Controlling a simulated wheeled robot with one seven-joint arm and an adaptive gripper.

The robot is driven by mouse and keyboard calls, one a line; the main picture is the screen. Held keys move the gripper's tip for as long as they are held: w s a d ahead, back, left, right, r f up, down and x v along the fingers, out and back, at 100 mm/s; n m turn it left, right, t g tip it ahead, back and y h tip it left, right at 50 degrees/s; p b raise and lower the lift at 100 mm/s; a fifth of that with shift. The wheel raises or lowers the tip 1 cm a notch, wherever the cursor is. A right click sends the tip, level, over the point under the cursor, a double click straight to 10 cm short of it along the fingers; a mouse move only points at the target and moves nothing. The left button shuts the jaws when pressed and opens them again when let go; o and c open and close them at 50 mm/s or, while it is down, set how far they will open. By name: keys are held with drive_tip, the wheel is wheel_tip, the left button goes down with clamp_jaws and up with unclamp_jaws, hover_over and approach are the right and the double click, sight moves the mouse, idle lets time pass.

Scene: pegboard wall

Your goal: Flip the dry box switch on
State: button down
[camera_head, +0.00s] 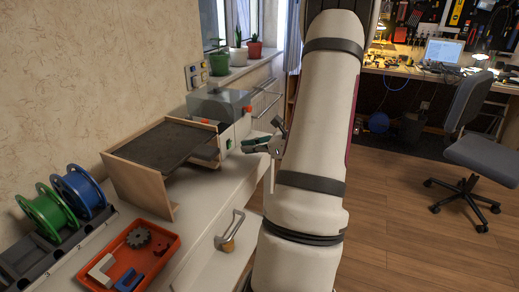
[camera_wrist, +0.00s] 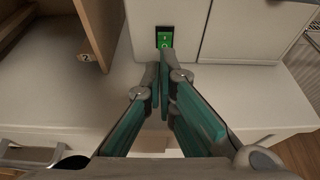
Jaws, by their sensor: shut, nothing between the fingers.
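The dry box (camera_head: 238,130) stands on the white counter with a clear upper part and a pale front. In the wrist view its front panel (camera_wrist: 186,14) carries a green rocker switch (camera_wrist: 164,38) in a dark frame. The switch also shows small and green in the head view (camera_head: 229,144). My gripper (camera_wrist: 160,66) has teal fingers, shut and empty. Its tips appear just below the switch and slightly overlap its lower edge in the wrist view. I cannot tell whether they touch it. In the head view my gripper (camera_head: 250,146) is in front of the box.
A wooden box with a dark top (camera_head: 160,155) stands left of the dry box. A red tray (camera_head: 135,258) with small parts and green (camera_head: 45,213) and blue (camera_head: 80,192) spools are nearer. Potted plants (camera_head: 237,55) stand on the sill behind.

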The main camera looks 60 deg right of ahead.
sight(230, 144)
drive_tip(key=shift+x, duration=1.7)
